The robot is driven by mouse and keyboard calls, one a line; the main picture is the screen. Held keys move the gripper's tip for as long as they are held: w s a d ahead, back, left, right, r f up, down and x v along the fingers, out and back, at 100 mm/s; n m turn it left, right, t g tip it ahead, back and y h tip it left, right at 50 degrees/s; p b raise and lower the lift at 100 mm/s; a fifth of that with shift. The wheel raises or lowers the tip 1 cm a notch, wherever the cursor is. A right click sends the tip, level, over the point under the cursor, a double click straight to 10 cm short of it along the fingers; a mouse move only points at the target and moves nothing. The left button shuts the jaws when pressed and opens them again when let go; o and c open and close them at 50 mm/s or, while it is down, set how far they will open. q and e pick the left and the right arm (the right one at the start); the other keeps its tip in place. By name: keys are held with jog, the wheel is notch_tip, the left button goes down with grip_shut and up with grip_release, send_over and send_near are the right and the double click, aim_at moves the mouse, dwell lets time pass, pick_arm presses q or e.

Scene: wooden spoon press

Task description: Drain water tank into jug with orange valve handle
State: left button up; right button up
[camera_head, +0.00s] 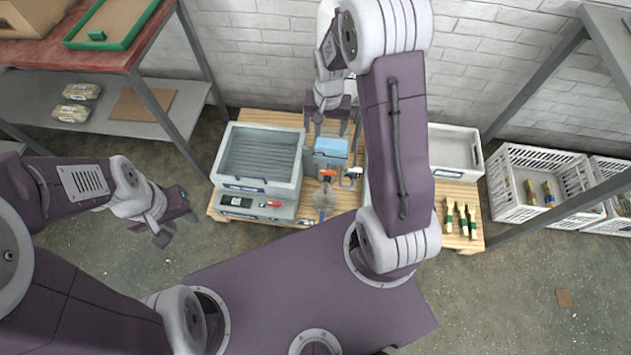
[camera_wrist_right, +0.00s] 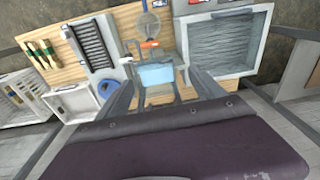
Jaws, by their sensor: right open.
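An orange valve handle (camera_head: 327,173) sits just in front of a light blue box (camera_head: 331,148) on the wooden bench; both also show in the right wrist view, the handle (camera_wrist_right: 150,44) beyond the box (camera_wrist_right: 156,73). A grey round thing (camera_head: 325,200), perhaps the jug, is in front of the handle. A grey open tank (camera_head: 262,152) with a rippled inner surface stands to the left. My right gripper (camera_head: 332,122) is open and empty, behind and above the light blue box. My left gripper (camera_head: 177,227) looks open and empty, away from the bench at the left.
My right arm hides part of the bench. A white tray (camera_head: 450,177) and brushes (camera_head: 460,218) are at the bench's right. White crates (camera_head: 510,205) stand beyond. A red-topped table (camera_head: 95,55) is at back left.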

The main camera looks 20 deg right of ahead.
notch_tip(320, 180, down, 9)
jog(key=b, duration=0.3)
jog(key=g+b, duration=0.1)
jog(key=b, duration=0.3)
send_near(328, 171)
jog(key=shift+m, duration=0.3)
pick_arm(q)
notch_tip(328, 171, down, 10)
jog(key=shift+a+f, duration=0.2)
jog(key=shift+f, duration=0.05)
pick_arm(e)
jog(key=shift+r, duration=0.15)
notch_tip(328, 171, down, 9)
jog(key=b, duration=0.5)
jog(key=shift+b, duration=0.35)
pick_arm(q)
notch_tip(328, 171, down, 6)
jog(key=shift+r, duration=0.1)
pick_arm(e)
jog(key=shift+c, duration=0.4)
